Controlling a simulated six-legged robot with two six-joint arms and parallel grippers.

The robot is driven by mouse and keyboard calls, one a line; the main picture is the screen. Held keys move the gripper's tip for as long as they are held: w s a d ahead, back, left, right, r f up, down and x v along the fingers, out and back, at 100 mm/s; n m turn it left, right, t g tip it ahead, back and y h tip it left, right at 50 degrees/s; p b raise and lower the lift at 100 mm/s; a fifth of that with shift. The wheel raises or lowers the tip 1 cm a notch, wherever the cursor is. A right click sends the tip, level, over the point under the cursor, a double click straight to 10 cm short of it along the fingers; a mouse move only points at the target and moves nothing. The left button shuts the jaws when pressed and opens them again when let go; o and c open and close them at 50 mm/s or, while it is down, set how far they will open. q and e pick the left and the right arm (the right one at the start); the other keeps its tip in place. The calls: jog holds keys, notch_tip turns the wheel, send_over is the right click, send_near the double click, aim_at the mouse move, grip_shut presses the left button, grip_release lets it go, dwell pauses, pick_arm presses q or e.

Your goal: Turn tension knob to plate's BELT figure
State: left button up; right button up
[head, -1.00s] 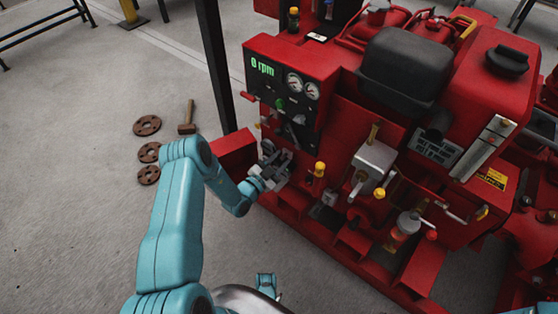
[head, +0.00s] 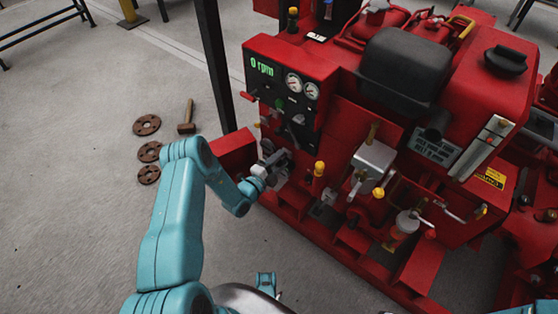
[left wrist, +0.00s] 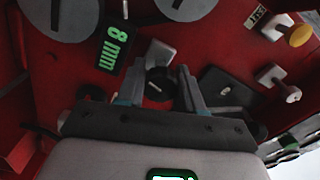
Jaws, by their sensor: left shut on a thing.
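My left gripper (head: 275,161) is at the lower left front of the red pumpset, beside the control panel. In the left wrist view its two fingers (left wrist: 160,92) stand on either side of a round black knob (left wrist: 158,84) with a pale line on its face, and are shut on it. A small display (left wrist: 117,47) next to the knob reads "8 mm" in green. A grey plate with dark lettering (head: 435,147) is on the pumpset's right part; its text is too small to read surely. My right gripper is not in view.
The control panel (head: 284,85) shows "0 rpm" and two gauges. Brown discs (head: 149,152) and a mallet (head: 187,116) lie on the open floor at left.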

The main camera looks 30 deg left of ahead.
pick_arm(q)
jog(key=shift+m, duration=0.5)
jog(key=o, duration=1)
jog(key=shift+s, duration=0.1)
